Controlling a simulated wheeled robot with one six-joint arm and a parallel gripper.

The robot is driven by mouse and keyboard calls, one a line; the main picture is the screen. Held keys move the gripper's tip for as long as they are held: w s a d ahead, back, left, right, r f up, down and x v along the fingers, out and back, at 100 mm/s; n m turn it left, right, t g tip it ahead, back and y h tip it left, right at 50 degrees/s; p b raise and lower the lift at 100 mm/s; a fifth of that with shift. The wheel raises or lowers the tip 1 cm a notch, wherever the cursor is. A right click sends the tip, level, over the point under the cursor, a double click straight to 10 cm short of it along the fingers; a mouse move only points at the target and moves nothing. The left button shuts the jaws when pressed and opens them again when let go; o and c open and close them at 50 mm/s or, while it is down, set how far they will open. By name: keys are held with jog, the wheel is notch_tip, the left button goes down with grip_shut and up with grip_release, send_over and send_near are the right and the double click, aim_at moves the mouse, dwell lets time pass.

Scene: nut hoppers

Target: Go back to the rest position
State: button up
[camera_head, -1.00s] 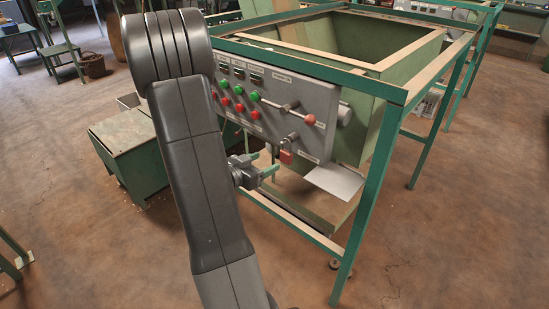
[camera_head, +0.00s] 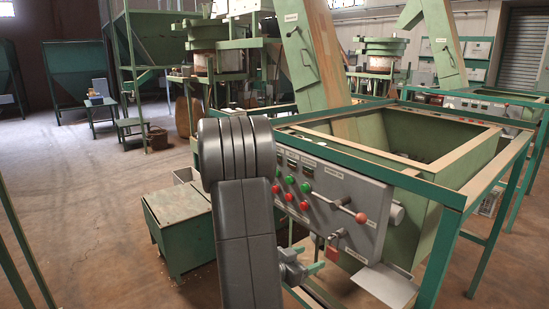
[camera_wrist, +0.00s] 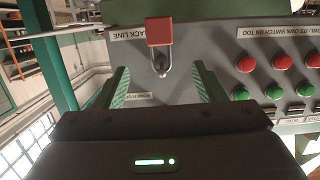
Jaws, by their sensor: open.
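My gripper (camera_head: 314,268) is open and empty, low in front of the grey control panel (camera_head: 372,197), partly hidden behind my arm in the head view. In the wrist view my gripper (camera_wrist: 162,84) shows its two green fingers spread apart, with nothing between them. A red padlock (camera_wrist: 159,31) hangs by its shackle on the panel, just beyond the fingertips and apart from them. In the head view the padlock (camera_head: 333,253) is just up and right of the fingers.
The panel carries green and red buttons and a red-knobbed lever (camera_head: 360,217). A green hopper frame (camera_head: 440,255) stands around it at right. A green box (camera_head: 178,225) stands left of my arm. Open floor (camera_head: 75,165) lies further left.

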aim_at(330, 248)
jog(key=x, duration=1)
jog(key=shift+w+d+f, duration=0.1)
jog(key=shift+d, duration=0.15)
jog(key=shift+w, duration=0.1)
jog(key=shift+s+a+r, duration=0.2)
jog(key=shift+r, duration=0.15)
jog(key=shift+f, duration=0.15)
